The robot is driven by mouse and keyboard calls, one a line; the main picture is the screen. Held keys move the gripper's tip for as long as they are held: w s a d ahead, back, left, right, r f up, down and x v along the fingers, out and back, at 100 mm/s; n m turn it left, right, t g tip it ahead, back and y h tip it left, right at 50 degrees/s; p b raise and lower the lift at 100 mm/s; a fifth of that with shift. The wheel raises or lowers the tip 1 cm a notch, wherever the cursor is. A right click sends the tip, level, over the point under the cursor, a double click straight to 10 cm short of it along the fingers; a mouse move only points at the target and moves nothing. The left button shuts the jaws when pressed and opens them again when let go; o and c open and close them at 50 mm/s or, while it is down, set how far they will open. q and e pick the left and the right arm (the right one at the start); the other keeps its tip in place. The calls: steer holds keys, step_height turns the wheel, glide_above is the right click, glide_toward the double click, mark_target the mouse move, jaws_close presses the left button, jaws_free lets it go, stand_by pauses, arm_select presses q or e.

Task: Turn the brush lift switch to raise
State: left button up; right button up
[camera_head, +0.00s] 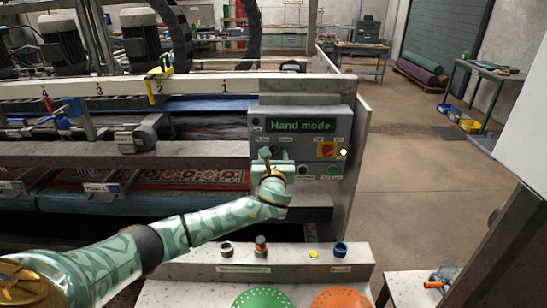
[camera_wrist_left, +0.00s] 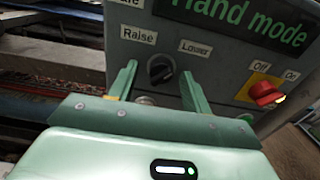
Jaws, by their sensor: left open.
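The brush lift switch is a black rotary knob (camera_wrist_left: 161,69) on the grey control panel (camera_head: 335,124). In the left wrist view it sits between the labels "Raise" (camera_wrist_left: 137,34) and "Lower" (camera_wrist_left: 195,48). I cannot tell clearly which way its pointer faces. My left gripper (camera_wrist_left: 158,87) is open, with one finger on each side of the knob's line and nothing between them. I cannot tell whether the fingers touch the panel. In the head view the left gripper (camera_head: 271,160) is in front of the panel and mostly hides the knob. My right gripper is not in view.
A green "Hand mode" display (camera_head: 301,126) is above. A red Off/On switch (camera_wrist_left: 265,93) on a yellow plate is to the right. A front console (camera_head: 200,270) with several knobs and coloured discs stands below the arm. Open floor (camera_head: 410,180) lies right.

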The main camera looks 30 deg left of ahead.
arm_select(q)
steer(key=shift+w+f, duration=0.1)
steer(key=shift+w, duration=0.15)
steer(key=shift+s, duration=0.1)
steer(key=shift+c, duration=0.3)
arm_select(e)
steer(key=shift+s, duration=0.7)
arm_select(q)
steer(key=c, duration=0.9)
steer(key=shift+s, duration=0.1)
steer(key=shift+c, duration=0.2)
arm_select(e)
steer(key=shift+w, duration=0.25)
